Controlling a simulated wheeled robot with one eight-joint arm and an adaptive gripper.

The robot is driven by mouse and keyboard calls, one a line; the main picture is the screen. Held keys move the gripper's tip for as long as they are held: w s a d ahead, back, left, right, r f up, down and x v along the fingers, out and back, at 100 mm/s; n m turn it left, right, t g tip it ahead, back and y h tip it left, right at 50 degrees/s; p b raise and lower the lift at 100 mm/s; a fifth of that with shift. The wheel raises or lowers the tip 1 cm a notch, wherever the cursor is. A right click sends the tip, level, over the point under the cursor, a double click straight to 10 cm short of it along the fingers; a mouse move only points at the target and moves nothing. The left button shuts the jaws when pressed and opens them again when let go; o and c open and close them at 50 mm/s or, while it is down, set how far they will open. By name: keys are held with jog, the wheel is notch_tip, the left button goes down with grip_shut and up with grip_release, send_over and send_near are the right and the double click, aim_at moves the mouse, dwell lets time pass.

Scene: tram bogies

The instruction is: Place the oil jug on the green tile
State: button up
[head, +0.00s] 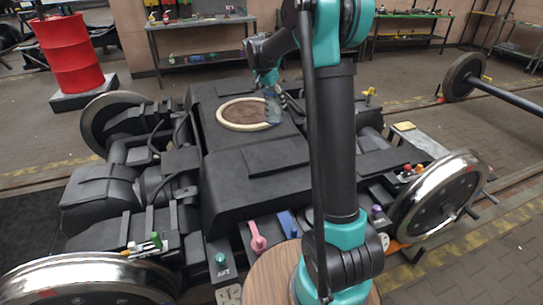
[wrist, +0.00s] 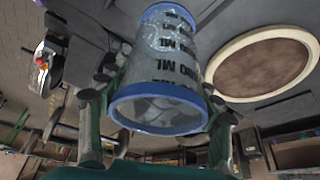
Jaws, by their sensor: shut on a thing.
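The oil jug (wrist: 165,60) is a clear cylinder with blue rims and dark markings, seen close up in the wrist view. My gripper (wrist: 157,135) is shut on it, with a finger on each side. In the head view the jug (head: 272,106) is small and partly hidden by my gripper (head: 273,88). It appears over the right edge of a round brown disc with a cream rim (head: 222,116); I cannot tell whether it touches anything below. I make out no green tile in either view.
The dark bogie frame (head: 225,170) fills the middle, with large wheels (head: 443,197) at its corners. Small coloured items, including a pink one (head: 257,238), sit along its near edge. A red drum (head: 68,52) stands back left. Workbenches (head: 200,22) line the rear.

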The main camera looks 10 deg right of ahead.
jog(key=shift+w+a+r+m, duration=0.1)
jog(key=shift+w+r+m, duration=0.15)
jog(key=shift+r, duration=0.25)
notch_tip(320, 180, down, 20)
jog(key=shift+s+r, duration=0.1)
jog(key=shift+r, duration=0.05)
jog(key=o, duration=1.1)
jog(key=shift+c, duration=0.2)
jog(key=shift+o, duration=1)
